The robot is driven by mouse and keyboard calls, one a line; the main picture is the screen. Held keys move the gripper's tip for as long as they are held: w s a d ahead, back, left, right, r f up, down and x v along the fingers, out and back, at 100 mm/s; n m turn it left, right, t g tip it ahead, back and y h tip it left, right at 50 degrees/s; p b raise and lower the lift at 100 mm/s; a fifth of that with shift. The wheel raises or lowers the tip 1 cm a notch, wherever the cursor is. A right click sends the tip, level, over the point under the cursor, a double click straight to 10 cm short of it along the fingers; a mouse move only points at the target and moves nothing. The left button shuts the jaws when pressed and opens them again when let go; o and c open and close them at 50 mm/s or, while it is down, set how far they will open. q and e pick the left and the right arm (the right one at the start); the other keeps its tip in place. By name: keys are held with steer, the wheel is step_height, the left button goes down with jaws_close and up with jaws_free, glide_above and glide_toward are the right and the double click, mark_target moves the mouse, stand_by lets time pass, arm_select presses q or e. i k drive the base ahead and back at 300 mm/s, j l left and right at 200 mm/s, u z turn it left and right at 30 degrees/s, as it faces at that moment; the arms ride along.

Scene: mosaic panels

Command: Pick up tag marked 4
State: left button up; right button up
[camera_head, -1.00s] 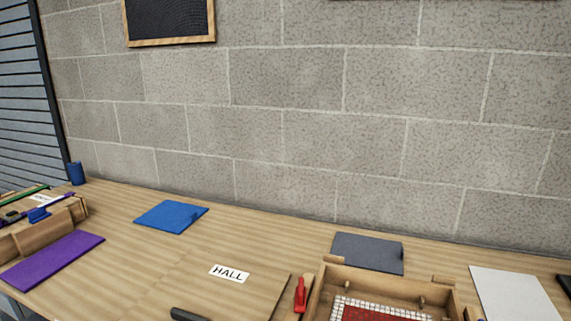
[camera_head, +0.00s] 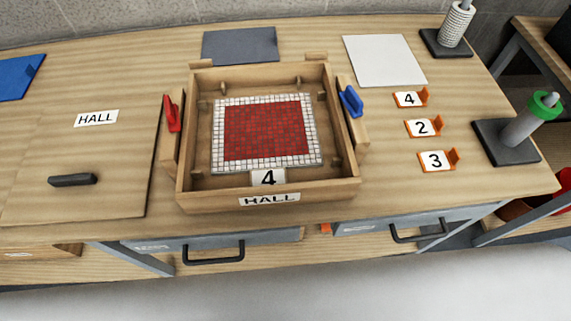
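The tag marked 4 (camera_head: 408,99) is a white plate with an orange edge and an orange upright tab at its right end. It lies on the table right of the wooden tray, behind the tag marked 2 (camera_head: 423,127) and the tag marked 3 (camera_head: 436,160), which look alike. A white label reading 4 (camera_head: 268,178) also shows at the front of the red and white mosaic panel (camera_head: 265,130) inside the wooden tray (camera_head: 270,198). Neither of my grippers is in view.
Red (camera_head: 172,113) and blue (camera_head: 351,101) clamps sit on the tray's sides. A white sheet (camera_head: 385,61) lies behind the tags. A post with a green ring (camera_head: 525,120) stands at the right edge. A dark bar (camera_head: 72,180) lies on a board at left.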

mark_target(412, 99)
steer(key=z, duration=1.25)
